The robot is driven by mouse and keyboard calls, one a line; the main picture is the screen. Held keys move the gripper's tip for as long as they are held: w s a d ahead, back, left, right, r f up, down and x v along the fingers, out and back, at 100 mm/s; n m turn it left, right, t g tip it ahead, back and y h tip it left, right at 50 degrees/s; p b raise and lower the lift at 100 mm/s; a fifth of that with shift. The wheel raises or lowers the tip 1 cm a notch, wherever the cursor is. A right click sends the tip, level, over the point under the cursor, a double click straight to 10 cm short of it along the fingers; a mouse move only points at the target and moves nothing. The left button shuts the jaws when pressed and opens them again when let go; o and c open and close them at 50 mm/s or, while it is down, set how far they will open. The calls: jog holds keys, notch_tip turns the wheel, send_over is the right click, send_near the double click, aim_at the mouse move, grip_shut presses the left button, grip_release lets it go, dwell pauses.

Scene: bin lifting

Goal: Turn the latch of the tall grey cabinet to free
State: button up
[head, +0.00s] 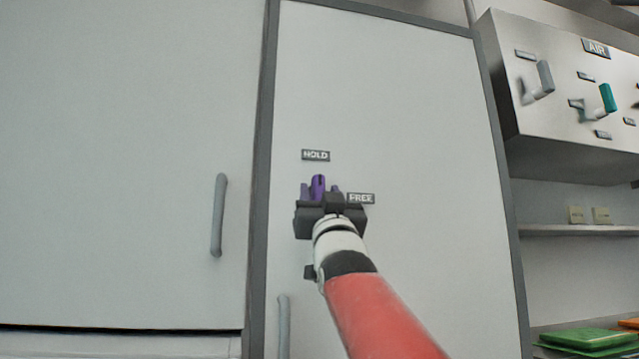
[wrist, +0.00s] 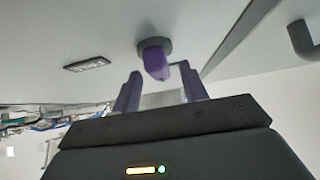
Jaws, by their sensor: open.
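The tall grey cabinet (head: 410,110) has a pale door in a darker frame. Its purple latch (head: 318,185) points up toward the HOLD label (head: 315,155); the FREE label (head: 361,198) is to its right. In the wrist view the latch (wrist: 154,62) sticks out from a round grey base. My gripper (head: 320,192) is in front of the latch and hides its lower part. In the wrist view my gripper (wrist: 161,82) is open, its two purple fingers pointing at the latch, one to each side. I cannot tell whether either finger touches it.
A bar handle (head: 218,215) is on the panel to the left, and another handle (head: 283,325) is below the latch. An AIR box (head: 560,80) with grey and teal levers is at the upper right, above a shelf (head: 575,230). Green trays (head: 588,340) are at the lower right.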

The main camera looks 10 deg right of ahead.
jog(key=shift+w+r, duration=0.45)
grip_shut()
